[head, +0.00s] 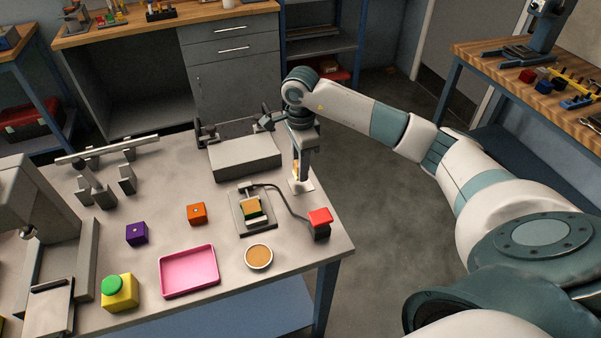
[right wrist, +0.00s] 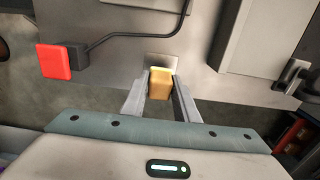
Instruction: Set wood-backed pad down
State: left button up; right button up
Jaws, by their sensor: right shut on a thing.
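The wood-backed pad (right wrist: 160,84) shows in the right wrist view as a small tan block between my right gripper's two fingers (right wrist: 160,95). In the head view my right gripper (head: 299,172) points down near the table's right edge and largely hides the pad. It is shut on the pad. A pale square plate (head: 304,187) lies on the table just below the gripper; it also shows beyond the pad in the right wrist view (right wrist: 163,59). I cannot tell whether the pad touches the plate. My left gripper is not in view.
A red-topped switch box (head: 320,220) is cabled to a fixture (head: 252,212) holding a block. A round dish (head: 258,257), pink tray (head: 189,270), orange block (head: 197,213) and purple block (head: 137,233) stand on the grey table (head: 175,185).

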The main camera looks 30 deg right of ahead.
notch_tip(320, 180, down, 3)
jog(key=shift+r+p, duration=0.1)
jog(key=shift+p, duration=0.55)
jog(key=shift+f, duration=0.2)
jog(key=shift+f, duration=0.15)
jog(key=o, duration=0.9)
